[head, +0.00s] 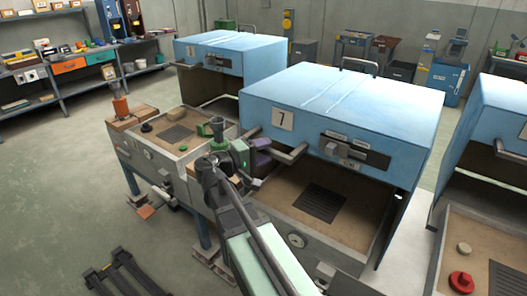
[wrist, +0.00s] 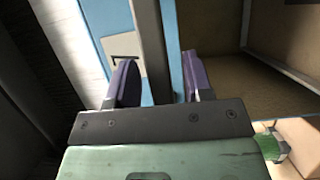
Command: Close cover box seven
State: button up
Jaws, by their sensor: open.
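Cover box seven has a blue cover (head: 350,95) with a plate (head: 282,120) marked 7 on its front. The cover is raised, leaving the front open above a grey tray base (head: 330,245) with a dark grate (head: 320,202). A grey handle bar (head: 290,154) sticks out at the cover's lower left front. My gripper (head: 262,152) is at the left end of this bar. In the wrist view, the purple fingers of my gripper (wrist: 160,82) are apart, with the grey bar (wrist: 152,45) running between them. I cannot tell whether either finger touches it.
Shelves (head: 75,65) line the back left. Floor at left is mostly clear.

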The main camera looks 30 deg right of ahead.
jog(key=a, duration=1)
jog(key=shift+w+a, duration=0.25)
jog(key=shift+a, duration=0.15)
jog(key=s+a+f+n+t+y+p, duration=0.1)
jog(key=s+a+f+y, duration=0.1)
jog(key=f+y, duration=0.3)
jog(key=s+a+f+y+p, duration=0.1)
jog(key=s+a+f+y, duration=0.1)
jog(key=f+y, duration=0.3)
jog(key=s+a+f+y+p, duration=0.1)
jog(key=s+a+y+p, duration=0.2)
jog(key=s+a+y, duration=0.2)
jog(key=shift+a+f+y, duration=0.35)
jog(key=shift+a+y, duration=1.15)
jog(key=shift+a, duration=0.1)
